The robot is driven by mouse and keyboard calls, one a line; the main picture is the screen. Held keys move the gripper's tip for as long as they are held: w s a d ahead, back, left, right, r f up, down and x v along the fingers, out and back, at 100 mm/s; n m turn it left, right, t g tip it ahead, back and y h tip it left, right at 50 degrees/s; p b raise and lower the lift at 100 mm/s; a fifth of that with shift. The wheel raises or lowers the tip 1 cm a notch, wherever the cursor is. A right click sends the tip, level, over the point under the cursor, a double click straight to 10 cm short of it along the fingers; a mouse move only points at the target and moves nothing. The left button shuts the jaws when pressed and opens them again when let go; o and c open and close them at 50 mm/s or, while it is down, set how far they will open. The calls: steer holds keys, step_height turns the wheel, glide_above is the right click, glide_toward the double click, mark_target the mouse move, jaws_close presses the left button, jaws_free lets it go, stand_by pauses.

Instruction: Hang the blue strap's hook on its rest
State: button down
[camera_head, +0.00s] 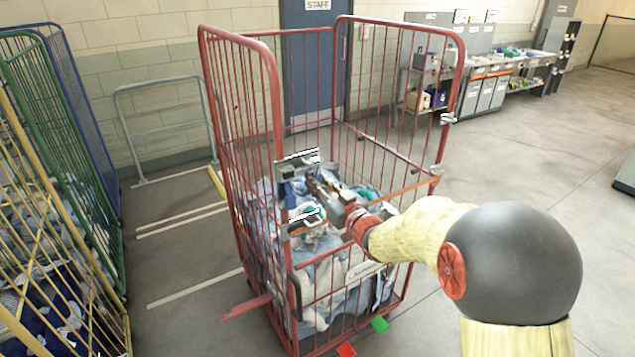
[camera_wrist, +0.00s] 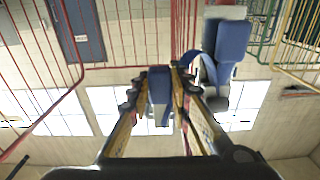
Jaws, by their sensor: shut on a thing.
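My gripper (camera_head: 322,187) reaches over the front of the red cage, near its left front post. In the wrist view my gripper (camera_wrist: 157,78) is shut on a blue piece (camera_wrist: 158,88), which I take to be the blue strap's hook; a grey part shows below it. A similar blue and grey piece (camera_wrist: 230,48) shows apart from it, to the right; I cannot tell whether it is the rest. In the head view a grey bracket (camera_head: 296,167) sits by the post, just left of my fingers. The held hook is too small to make out there.
The red cage (camera_head: 243,36) holds crumpled blue and white laundry (camera_head: 340,285). A grey rail (camera_head: 165,80) stands behind.

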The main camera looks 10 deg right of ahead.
steer(key=c, duration=1.6)
jaws_free()
steer(key=shift+c, duration=0.2)
steer(key=o, duration=0.5)
steer(key=shift+s, duration=0.15)
steer(key=shift+v, duration=3.4)
steer(key=shift+r, duration=0.1)
